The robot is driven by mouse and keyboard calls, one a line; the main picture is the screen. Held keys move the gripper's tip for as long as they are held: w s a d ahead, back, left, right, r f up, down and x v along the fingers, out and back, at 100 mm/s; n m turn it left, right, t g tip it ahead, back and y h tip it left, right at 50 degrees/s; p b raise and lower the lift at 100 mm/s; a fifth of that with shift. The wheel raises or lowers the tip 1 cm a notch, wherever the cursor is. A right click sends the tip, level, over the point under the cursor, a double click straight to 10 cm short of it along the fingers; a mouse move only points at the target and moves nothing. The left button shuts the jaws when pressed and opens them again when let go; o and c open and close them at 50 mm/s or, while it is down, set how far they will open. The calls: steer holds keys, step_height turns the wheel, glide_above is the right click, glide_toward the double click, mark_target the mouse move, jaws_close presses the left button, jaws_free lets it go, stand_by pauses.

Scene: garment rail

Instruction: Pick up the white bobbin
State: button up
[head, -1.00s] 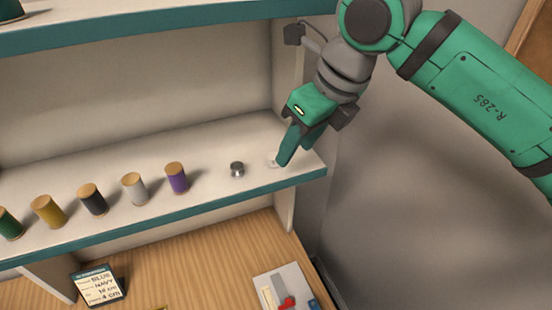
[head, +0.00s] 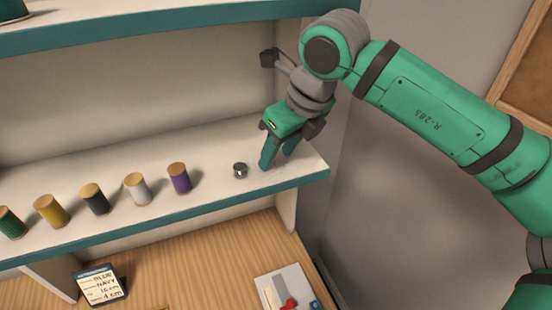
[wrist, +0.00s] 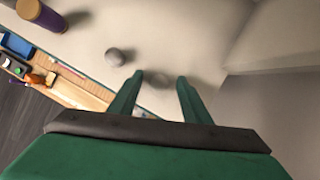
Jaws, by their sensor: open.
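My gripper (head: 276,160) is open, its fingers pointing down at the right end of the shelf. In the wrist view, a pale, low round thing, apparently the white bobbin (wrist: 158,81), lies between and just past the two fingertips (wrist: 160,77). It blends with the pale shelf, and I cannot tell whether the fingers touch it. In the head view my fingers hide it. A grey metallic bobbin (head: 240,170) stands just left of my gripper and shows in the wrist view (wrist: 117,57) left of the fingers.
Several thread spools stand in a row to the left, the purple one (head: 179,178) nearest. The shelf's green front edge (head: 220,212) runs below them. A side panel (head: 287,190) and grey wall close off the right. A card (head: 99,285) stands on the wooden surface below.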

steer(key=shift+s+d, duration=0.1)
steer(key=shift+d, duration=0.2)
steer(key=c, duration=0.8)
jaws_close()
steer(key=shift+a, duration=0.4)
steer(key=shift+s, duration=0.1)
steer(key=shift+d, duration=0.15)
